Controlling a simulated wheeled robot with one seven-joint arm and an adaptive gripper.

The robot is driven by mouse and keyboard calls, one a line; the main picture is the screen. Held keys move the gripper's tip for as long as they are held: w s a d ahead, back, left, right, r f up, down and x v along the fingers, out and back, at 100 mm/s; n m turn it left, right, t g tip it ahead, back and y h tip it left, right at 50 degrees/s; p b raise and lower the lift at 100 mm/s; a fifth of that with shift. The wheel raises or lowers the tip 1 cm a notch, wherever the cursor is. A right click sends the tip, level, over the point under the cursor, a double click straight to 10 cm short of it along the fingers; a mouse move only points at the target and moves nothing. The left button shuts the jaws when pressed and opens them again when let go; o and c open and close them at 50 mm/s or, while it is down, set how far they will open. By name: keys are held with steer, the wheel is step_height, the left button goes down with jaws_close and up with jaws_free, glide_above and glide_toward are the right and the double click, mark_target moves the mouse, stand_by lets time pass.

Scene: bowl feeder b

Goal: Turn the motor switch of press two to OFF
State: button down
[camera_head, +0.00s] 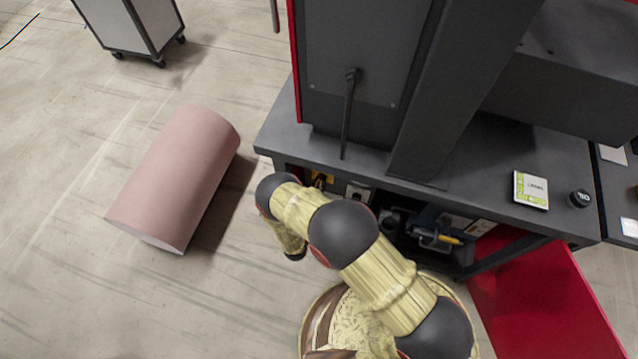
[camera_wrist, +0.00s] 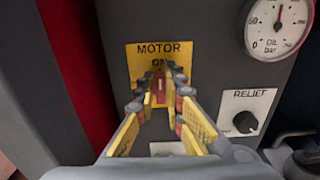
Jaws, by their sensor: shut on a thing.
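The motor switch (camera_wrist: 161,90) has a red handle in front of a yellow plate (camera_wrist: 137,60) marked "MOTOR" and "ON". The handle stands about upright, pointing toward "ON". My gripper (camera_wrist: 163,79) has yellow fingers on both sides of the red handle in the wrist view and is shut on it. The fingers and palm hide the lower part of the plate.
A relief knob (camera_wrist: 246,122) and an oil gauge (camera_wrist: 277,27) sit to the right of the switch. In the head view, the bench (camera_head: 490,160) has an open shelf with tools below it. A pink cylinder (camera_head: 178,175) lies on the floor to the left, and a red panel (camera_head: 545,300) stands at the right.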

steer(key=shift+a+n, duration=0.1)
steer(key=shift+n, duration=0.2)
steer(key=n, duration=0.5)
steer(key=a+n, duration=0.1)
steer(key=n, duration=0.2)
steer(key=shift+w+f, duration=0.2)
steer(key=shift+f, duration=0.05)
steer(key=n, duration=0.4)
steer(key=shift+w+a+f+n, duration=0.1)
steer(key=shift+a+f+n, duration=0.15)
steer(key=shift+f+n, duration=0.05)
steer(key=n, duration=0.4)
steer(key=shift+f+n, duration=0.3)
steer(key=shift+f, duration=0.1)
steer(key=shift+a, duration=0.1)
steer(key=c, duration=1.9)
jaws_free()
